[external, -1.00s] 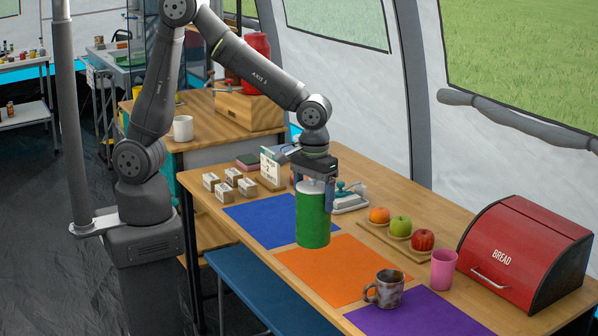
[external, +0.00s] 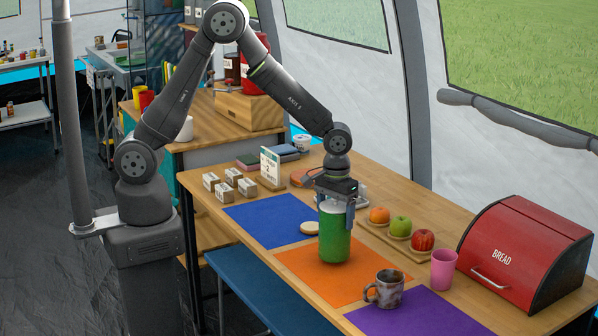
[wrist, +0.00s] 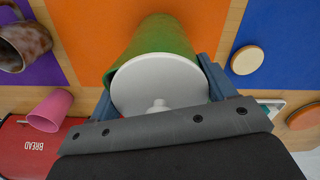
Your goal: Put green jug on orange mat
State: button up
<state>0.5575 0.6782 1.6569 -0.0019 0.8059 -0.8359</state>
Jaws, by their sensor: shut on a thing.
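The green jug (external: 334,240) is a tall cylinder with a white lid, upright at the back part of the orange mat (external: 371,278) in the external view. I cannot tell whether its base touches the mat. My gripper (external: 334,205) points down and is shut on the upper part of the jug. In the wrist view the white lid of the jug (wrist: 160,84) fills the space between my fingers, with the green body beyond it and the orange mat (wrist: 90,28) behind.
A blue mat (external: 262,218) lies to the left and a purple mat (external: 425,314) to the right. A mottled mug (external: 388,290) stands near the orange mat's right corner. A round pale disc (external: 310,228), a fruit tray, a pink cup (external: 443,268) and a red bread box (external: 520,255) are nearby.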

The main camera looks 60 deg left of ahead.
jog(key=shift+f, duration=0.75)
jog(key=o, duration=1.7)
jog(key=shift+f, duration=0.1)
notch_tip(320, 180, up, 12)
jog(key=shift+r, duration=0.2)
jog(key=shift+f, duration=0.1)
